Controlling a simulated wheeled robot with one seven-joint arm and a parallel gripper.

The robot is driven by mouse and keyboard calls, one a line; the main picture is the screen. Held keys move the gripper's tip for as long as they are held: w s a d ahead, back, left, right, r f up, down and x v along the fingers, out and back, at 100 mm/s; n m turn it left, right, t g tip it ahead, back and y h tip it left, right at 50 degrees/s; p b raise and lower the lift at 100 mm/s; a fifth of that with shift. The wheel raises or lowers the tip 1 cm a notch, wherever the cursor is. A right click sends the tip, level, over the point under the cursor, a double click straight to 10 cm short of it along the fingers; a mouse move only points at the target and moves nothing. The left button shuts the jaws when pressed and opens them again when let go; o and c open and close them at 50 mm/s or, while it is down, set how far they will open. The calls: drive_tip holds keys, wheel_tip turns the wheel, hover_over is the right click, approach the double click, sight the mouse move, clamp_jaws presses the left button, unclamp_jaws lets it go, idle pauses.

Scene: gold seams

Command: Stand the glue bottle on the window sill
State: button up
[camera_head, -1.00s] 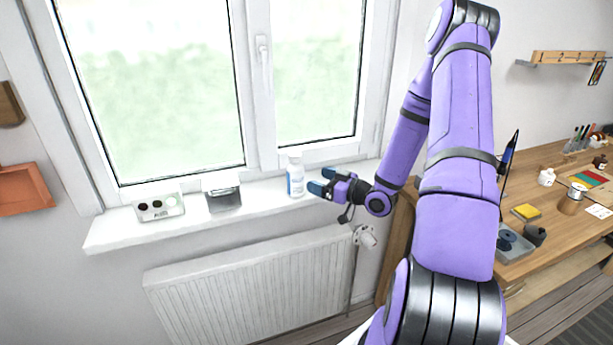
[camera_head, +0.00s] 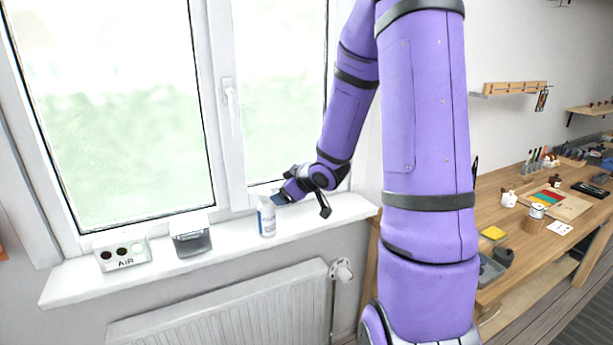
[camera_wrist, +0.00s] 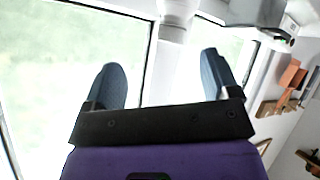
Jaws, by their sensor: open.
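The glue bottle (camera_head: 267,218), white with a blue label, stands upright on the white window sill (camera_head: 340,212), near its right part. My gripper (camera_head: 279,198) is just right of the bottle's upper part, its dark fingertips very close to it; whether they touch is unclear. In the wrist view the two fingers (camera_wrist: 165,80) are spread with nothing between them. A white cylindrical shape at the top centre there, beyond the fingertips, appears to be the bottle (camera_wrist: 178,10), seen inverted.
The window handle (camera_head: 231,105) is above. A radiator (camera_head: 230,310) is below. A cluttered workbench (camera_head: 515,205) is at right. The sill between box and bottle is free.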

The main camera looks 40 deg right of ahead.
drive_tip(key=s+a+r+m+g+h, duration=0.1)
drive_tip(key=s+a+r+m+h, duration=0.1)
drive_tip(key=s+a+r, duration=0.3)
drive_tip(key=s+a+r+m+g+h, duration=0.1)
drive_tip(key=s+a+r+g+h, duration=0.15)
drive_tip(key=r, duration=0.55)
drive_tip(key=s+a+r+m+g+y, duration=0.1)
drive_tip(key=s+a+r+y, duration=0.1)
drive_tip(key=s+a, duration=0.3)
drive_tip(key=s+a+r+m+g+y, duration=0.1)
drive_tip(key=s+a, duration=0.4)
drive_tip(key=s, duration=0.9)
wheel_tip(320, 180, up, 2)
drive_tip(key=shift+s+r+y, duration=0.15)
drive_tip(key=shift+s+y, duration=0.15)
drive_tip(key=shift+y, duration=0.15)
drive_tip(key=shift+d+g, duration=0.1)
drive_tip(key=shift+g, duration=0.15)
